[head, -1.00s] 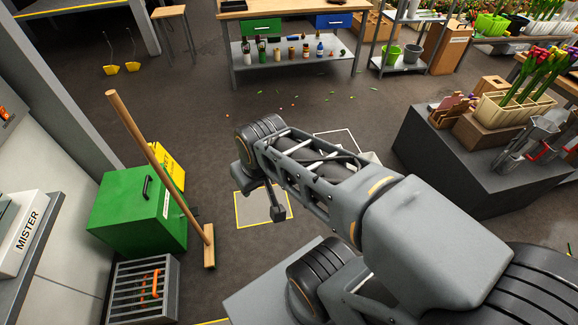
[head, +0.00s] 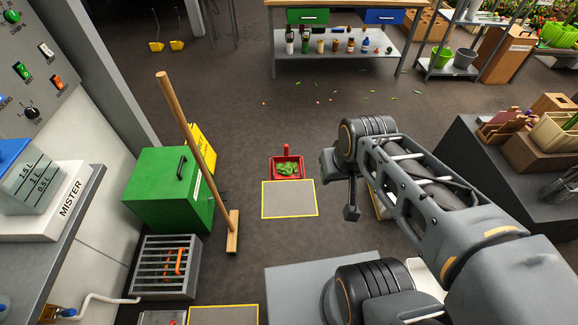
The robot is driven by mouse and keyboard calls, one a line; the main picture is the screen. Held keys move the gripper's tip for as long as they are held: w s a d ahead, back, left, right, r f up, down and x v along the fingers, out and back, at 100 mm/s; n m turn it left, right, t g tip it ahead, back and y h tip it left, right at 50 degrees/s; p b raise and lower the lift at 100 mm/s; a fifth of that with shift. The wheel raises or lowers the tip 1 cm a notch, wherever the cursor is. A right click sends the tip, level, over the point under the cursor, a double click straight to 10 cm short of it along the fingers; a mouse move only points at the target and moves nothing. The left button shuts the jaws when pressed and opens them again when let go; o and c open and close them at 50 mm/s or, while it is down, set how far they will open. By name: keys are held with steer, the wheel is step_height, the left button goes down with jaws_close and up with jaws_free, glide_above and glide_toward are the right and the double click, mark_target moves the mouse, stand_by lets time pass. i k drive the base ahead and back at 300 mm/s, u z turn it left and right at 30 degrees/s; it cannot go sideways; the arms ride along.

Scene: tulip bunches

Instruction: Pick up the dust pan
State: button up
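The dust pan (head: 298,173) is red and lies on the dark floor near the middle of the head view. Green leaf scraps lie in its tray, and its short red handle (head: 287,149) points away from me. It sits just beyond a grey floor square with a yellow outline (head: 289,199). My gripper (head: 352,212) hangs from the arm's end, to the right of the dust pan and apart from it. I cannot make out whether its fingers are open or shut.
A green bin (head: 160,205), a leaning broom (head: 190,135) and a slatted grey crate (head: 165,268) stand at left. A workbench (head: 345,4) with bottles on its shelf stands at the back. A dark block (head: 490,190) stands at right. Leaf scraps dot the open floor beyond the dust pan.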

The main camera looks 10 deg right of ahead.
mark_target(285, 167)
steer(key=z, duration=0.15)
steer(key=i, duration=2)
steer(key=z, duration=0.05)
